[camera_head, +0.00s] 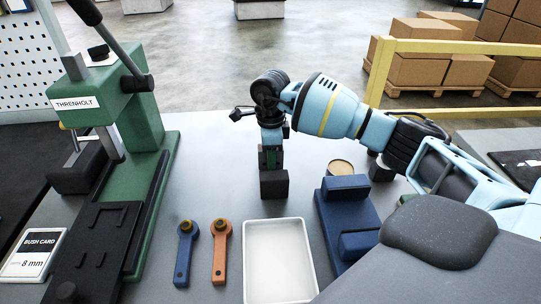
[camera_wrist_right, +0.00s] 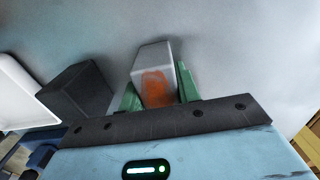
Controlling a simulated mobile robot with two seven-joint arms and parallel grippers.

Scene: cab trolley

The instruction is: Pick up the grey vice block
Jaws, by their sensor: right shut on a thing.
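My right gripper (camera_head: 270,158) points down over the bench behind the white tray. In the right wrist view its two green fingers (camera_wrist_right: 157,92) are shut on a light grey block (camera_wrist_right: 153,55) with an orange patch on its face, which I take as the grey vice block. In the head view I cannot make this block out behind the fingers and a dark block (camera_head: 274,185). The dark block also shows beside the held block in the wrist view (camera_wrist_right: 78,95), apart from it. I cannot tell whether the held block touches the bench. My left gripper is not in view.
A white tray (camera_head: 247,280), blue wrench (camera_head: 184,256) and orange wrench (camera_head: 220,256) lie in front. A blue stand (camera_head: 345,205) and round tin (camera_head: 340,167) are to the right. A green press (camera_head: 140,120) stands left. Bench between press and gripper is clear.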

